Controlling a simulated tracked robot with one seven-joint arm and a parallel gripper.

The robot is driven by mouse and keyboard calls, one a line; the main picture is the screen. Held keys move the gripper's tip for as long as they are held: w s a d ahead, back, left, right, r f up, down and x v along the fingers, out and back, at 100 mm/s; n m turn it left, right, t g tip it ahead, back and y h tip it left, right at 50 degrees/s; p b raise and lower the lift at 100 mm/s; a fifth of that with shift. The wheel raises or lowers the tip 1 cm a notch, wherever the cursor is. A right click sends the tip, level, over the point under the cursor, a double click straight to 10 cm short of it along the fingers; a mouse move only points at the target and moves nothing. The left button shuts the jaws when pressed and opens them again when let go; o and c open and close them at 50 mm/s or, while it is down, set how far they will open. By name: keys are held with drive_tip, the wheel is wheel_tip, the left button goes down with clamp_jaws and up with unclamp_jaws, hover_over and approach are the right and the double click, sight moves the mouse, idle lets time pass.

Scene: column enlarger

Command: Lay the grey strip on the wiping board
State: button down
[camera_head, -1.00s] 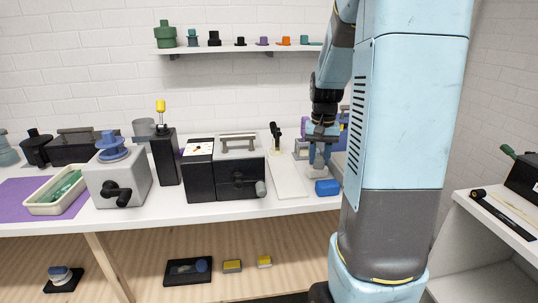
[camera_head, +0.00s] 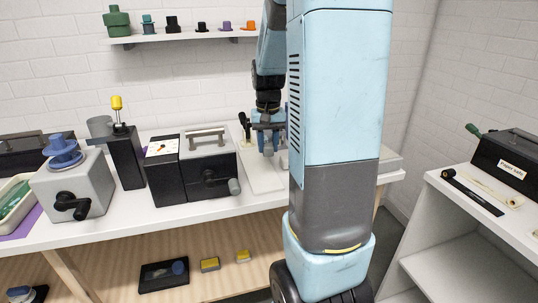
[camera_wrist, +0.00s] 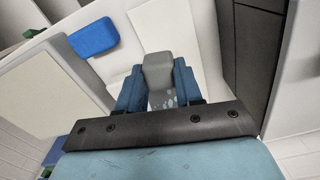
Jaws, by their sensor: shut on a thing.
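The grey strip (camera_wrist: 158,72) is between the blue fingers of my gripper (camera_wrist: 158,88) in the wrist view, its far end sticking out beyond them. In the head view my gripper (camera_head: 268,140) points down over the back part of a flat cream-white board, which I take as the wiping board (camera_head: 264,178). The board also shows in the wrist view (camera_wrist: 195,45), beyond and beside the strip. The strip appears held above the board; the exact gap is unclear. My arm hides the bench to the right.
A black lever (camera_head: 244,124) rises at the board's back. A blue block (camera_wrist: 93,37) lies near the board. A grey cranked box (camera_head: 75,185) stands farther left.

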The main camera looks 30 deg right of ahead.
drive_tip(key=shift+s+a+f+n, duration=0.2)
drive_tip(key=shift+a+f+n, duration=0.15)
drive_tip(key=shift+f, duration=0.2)
drive_tip(key=shift+s+a+f+n, duration=0.2)
drive_tip(key=shift+f+n, duration=0.1)
drive_tip(key=shift+f, duration=0.2)
drive_tip(key=shift+s+a+f+n, duration=0.15)
drive_tip(key=shift+a+f+n, duration=0.2)
drive_tip(key=shift+f, duration=0.2)
drive_tip(key=shift+f, duration=0.1)
drive_tip(key=shift+w+f, duration=0.1)
drive_tip(key=shift+f, duration=2.1)
drive_tip(key=shift+f, duration=0.65)
drive_tip(key=c, duration=0.7)
unclamp_jaws()
drive_tip(key=shift+o, duration=0.2)
drive_tip(key=shift+r, duration=0.15)
drive_tip(key=shift+r, duration=3.85)
